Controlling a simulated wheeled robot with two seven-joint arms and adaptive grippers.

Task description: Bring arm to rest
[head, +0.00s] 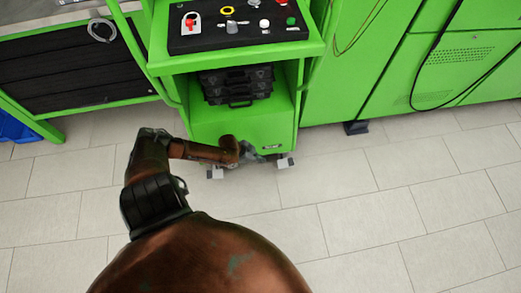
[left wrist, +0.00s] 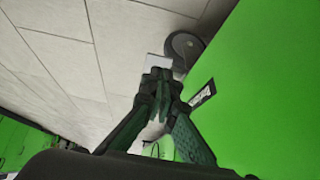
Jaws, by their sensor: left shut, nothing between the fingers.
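My left arm reaches forward and low in the head view. Its gripper (head: 256,156) is in front of the bottom edge of the green cart (head: 240,128), between the cart's front casters. In the left wrist view the dark fingers (left wrist: 158,76) are shut together and hold nothing. They are close to the cart's green panel (left wrist: 265,85) and a caster wheel (left wrist: 184,48); I cannot tell if they touch. My right gripper is not in view.
The cart carries a black tray (head: 240,43) with small parts and, lower, black cases (head: 238,84). A workbench with dark drawers (head: 70,75) stands left. Green cabinets (head: 430,60) stand right. The tiled floor (head: 400,200) is clear at right.

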